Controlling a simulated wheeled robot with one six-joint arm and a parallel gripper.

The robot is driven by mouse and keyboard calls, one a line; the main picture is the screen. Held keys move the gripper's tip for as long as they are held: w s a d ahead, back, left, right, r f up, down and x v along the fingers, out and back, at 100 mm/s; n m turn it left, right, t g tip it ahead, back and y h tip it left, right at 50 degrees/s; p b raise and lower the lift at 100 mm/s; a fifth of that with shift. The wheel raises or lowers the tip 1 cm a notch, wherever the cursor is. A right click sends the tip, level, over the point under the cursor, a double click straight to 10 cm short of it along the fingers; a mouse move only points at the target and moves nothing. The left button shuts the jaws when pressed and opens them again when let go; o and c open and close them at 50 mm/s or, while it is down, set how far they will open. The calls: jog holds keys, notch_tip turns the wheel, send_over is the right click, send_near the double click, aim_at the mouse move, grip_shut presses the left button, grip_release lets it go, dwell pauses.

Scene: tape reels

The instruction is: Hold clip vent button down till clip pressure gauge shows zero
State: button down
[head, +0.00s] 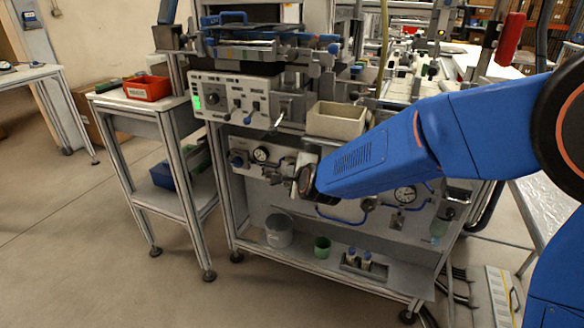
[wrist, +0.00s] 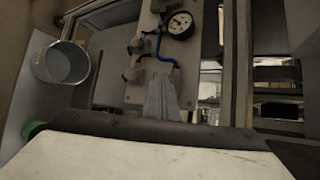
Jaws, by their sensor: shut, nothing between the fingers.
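My gripper (head: 304,182) is in front of the lower panel of the grey machine cart, partly hidden by my blue arm. In the wrist view the grey tapered fingers (wrist: 162,97) look shut and empty. A round white pressure gauge (head: 261,154) is on the panel left of my gripper, and a second gauge (head: 405,194) is to the right, behind my arm. The wrist view shows one gauge (wrist: 180,25) beyond the fingertips; its reading is too small to tell. No label shows which gauge or button belongs to the clip vent, and I cannot tell whether my fingertips touch anything.
A blue hose (wrist: 166,62) runs below the gauge in the wrist view. A beige bin (head: 336,121) stands on the cart above my gripper. A grey bucket (head: 279,230) and a green cup (head: 322,247) stand on the lower shelf. Open floor lies in front.

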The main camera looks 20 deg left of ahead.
jog(key=shift+s, duration=0.1)
dwell(0.3)
jog(key=shift+s, duration=0.65)
jog(key=shift+s, duration=0.1)
jog(key=s, duration=0.5)
jog(key=shift+a, duration=0.2)
dwell(0.4)
